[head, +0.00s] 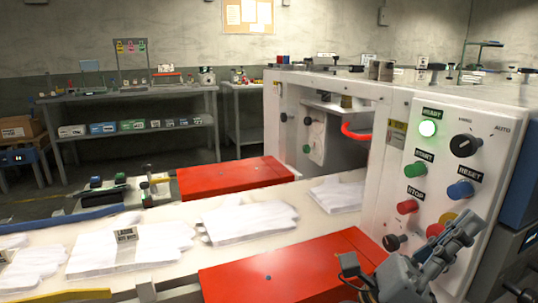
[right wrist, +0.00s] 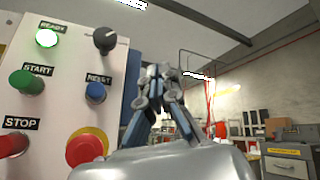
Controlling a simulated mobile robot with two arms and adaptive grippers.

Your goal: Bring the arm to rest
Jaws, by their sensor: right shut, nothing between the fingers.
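My right gripper (head: 468,228) is at the lower right of the head view, in front of the white machine's control panel (head: 452,165). Its fingers point up and to the right, close together, with nothing between them. In the right wrist view the gripper (right wrist: 158,78) is also shut and empty, to the right of the panel's buttons. It partly covers the lower panel in the head view. I cannot tell if it touches the panel. My left gripper is not in view.
The panel has a lit green READY lamp (head: 428,128), a black selector knob (head: 465,145), green START (head: 415,169), blue RESET (head: 460,190) and red STOP (head: 407,206) buttons. Red blocks (head: 235,179) flank a belt (head: 150,243) carrying white gloves (head: 248,217). A shelf table (head: 130,93) stands behind.

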